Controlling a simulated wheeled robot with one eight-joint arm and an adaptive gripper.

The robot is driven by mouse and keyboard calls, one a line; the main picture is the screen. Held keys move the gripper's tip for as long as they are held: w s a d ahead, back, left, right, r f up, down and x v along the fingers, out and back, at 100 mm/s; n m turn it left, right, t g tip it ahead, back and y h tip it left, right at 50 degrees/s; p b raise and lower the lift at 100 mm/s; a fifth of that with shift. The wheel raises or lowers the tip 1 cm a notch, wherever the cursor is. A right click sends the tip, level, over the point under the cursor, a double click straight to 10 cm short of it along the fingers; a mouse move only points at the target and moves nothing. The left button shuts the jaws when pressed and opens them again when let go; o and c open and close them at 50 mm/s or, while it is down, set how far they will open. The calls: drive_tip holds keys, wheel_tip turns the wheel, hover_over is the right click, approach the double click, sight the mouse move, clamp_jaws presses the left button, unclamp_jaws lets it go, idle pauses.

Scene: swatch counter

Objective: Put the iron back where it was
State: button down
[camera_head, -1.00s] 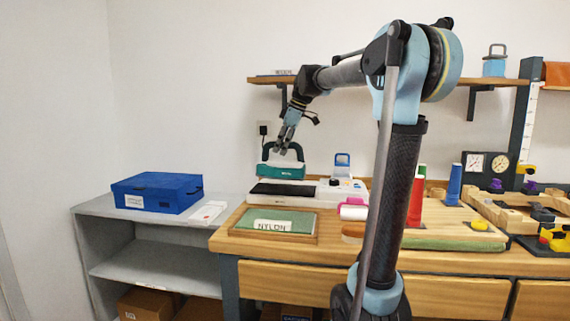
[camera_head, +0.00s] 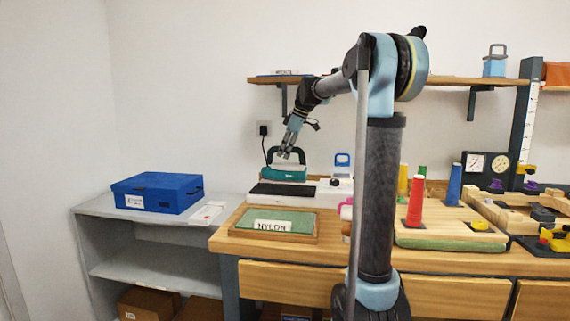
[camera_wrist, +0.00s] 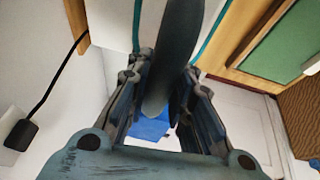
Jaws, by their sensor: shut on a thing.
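The iron (camera_head: 285,174) is teal with a dark arched handle. In the head view it is just above or on the black pad (camera_head: 284,189) of a white stand (camera_head: 325,193) at the back of the counter; I cannot tell whether it touches. My gripper (camera_head: 285,155) is above the iron and shut on its handle. In the wrist view the dark handle (camera_wrist: 174,60) runs between the two fingers of my gripper (camera_wrist: 165,100). A black cord (camera_head: 265,148) runs from the iron's side up to a wall socket.
A green mat marked NYLON (camera_head: 273,221) lies in front of the stand. A blue box (camera_head: 158,193) sits on the grey shelf unit (camera_head: 95,207) at left. Thread spools, including a red one (camera_head: 415,201), stand at right. A wall shelf (camera_head: 440,83) hangs above.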

sight(284, 163)
drive_tip(key=shift+w+f, duration=0.15)
drive_tip(key=shift+f, duration=0.9)
drive_tip(key=shift+w+f, duration=0.1)
drive_tip(key=shift+f, duration=0.95)
drive_tip(key=c, duration=1.4)
unclamp_jaws()
drive_tip(key=v, duration=1.2)
